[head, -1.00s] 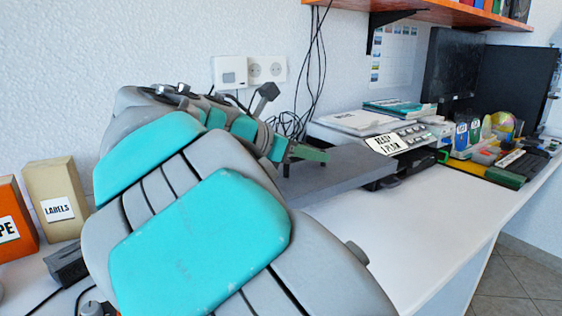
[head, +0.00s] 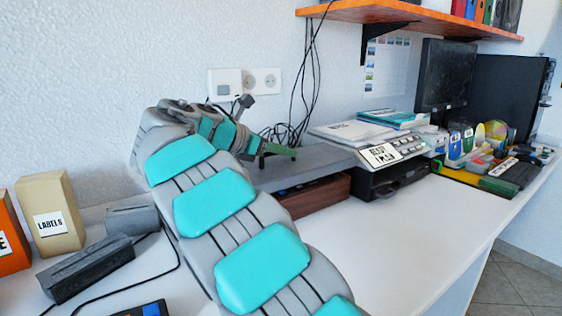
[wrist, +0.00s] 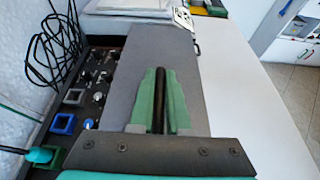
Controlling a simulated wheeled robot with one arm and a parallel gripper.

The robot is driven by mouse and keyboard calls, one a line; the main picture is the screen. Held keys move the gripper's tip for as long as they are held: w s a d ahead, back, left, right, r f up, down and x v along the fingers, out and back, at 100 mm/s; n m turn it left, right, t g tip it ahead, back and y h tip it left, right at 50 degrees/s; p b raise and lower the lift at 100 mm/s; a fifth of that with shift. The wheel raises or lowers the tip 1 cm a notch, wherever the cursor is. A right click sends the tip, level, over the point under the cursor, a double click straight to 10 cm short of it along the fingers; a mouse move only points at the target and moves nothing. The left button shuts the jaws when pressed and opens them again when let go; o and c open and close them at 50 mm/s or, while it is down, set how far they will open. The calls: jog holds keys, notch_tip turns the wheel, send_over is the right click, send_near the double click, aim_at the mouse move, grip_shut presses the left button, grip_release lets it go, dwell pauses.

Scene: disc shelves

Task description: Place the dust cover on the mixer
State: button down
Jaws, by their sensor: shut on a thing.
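The dust cover is a flat grey panel (head: 312,163) with a raised dark handle (wrist: 158,98). My gripper (wrist: 159,75) is shut on that handle; in the head view its green fingers (head: 280,150) show above the panel. The mixer (wrist: 98,82) has a dark face with several knobs and coloured square frames, and lies left of the cover in the wrist view. Its brown side (head: 318,196) shows below the cover in the head view. The cover hides the rest of the mixer's top. I cannot tell whether the cover touches it.
A black device with papers (head: 362,132) and a white sign (head: 381,155) stands beyond the cover. Cables (wrist: 58,45) hang at the wall. Boxes (head: 50,212) and a dark grey block (head: 88,270) stand at left. The front desk (head: 385,240) is clear.

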aim_at(276, 161)
jog(key=shift+w+a+f, duration=0.1)
jog(key=shift+w+a, duration=0.1)
jog(key=shift+w, duration=0.35)
jog(key=shift+w+a, duration=0.2)
jog(key=shift+w, duration=0.3)
jog(key=shift+f+b, duration=0.35)
jog(key=shift+f, duration=1.5)
jog(key=c, duration=0.9)
grip_release()
jog(key=p+v, duration=0.1)
jog(key=v, duration=1.1)
jog(key=shift+r+p, duration=0.1)
jog(key=shift+p, duration=0.3)
jog(key=shift+s, duration=0.1)
